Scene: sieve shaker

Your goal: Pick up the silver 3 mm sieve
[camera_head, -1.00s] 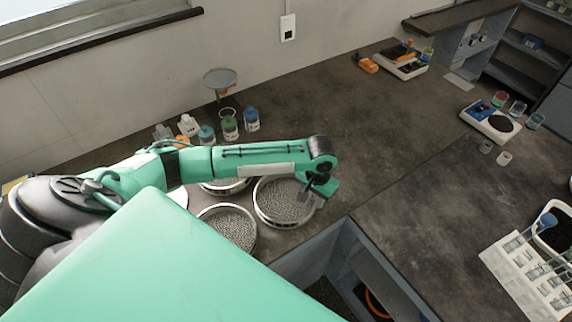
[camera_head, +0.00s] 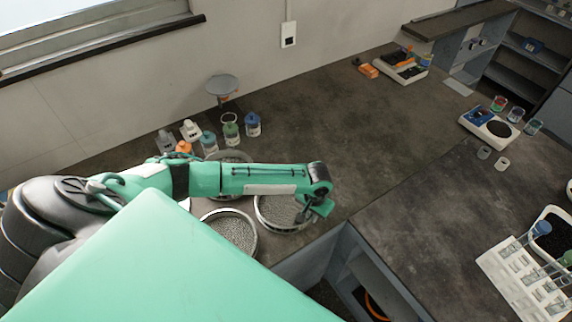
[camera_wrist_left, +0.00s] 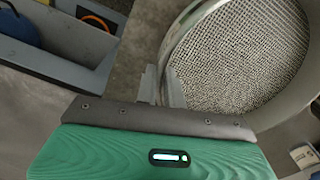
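A round silver sieve (camera_head: 283,226) with grey mesh lies on the dark bench near its front edge, partly covered by my left arm. My left gripper (camera_head: 303,213) is at its right rim. In the left wrist view, its two pale fingers (camera_wrist_left: 162,88) stand close together with the sieve's rim between them, and the mesh of the sieve (camera_wrist_left: 240,55) fills the upper right. The gripper looks shut on the rim. Another silver sieve (camera_head: 230,233) lies to the left, and a third (camera_head: 232,155) shows behind the arm. No size marking is readable. My right gripper is out of view.
Several small bottles (camera_head: 231,132) and a stand with a round plate (camera_head: 222,85) are behind the arm. A scale (camera_head: 490,124) and a tube rack (camera_head: 525,280) are at right. Open shelving (camera_head: 360,275) lies below the front edge. The middle bench is clear.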

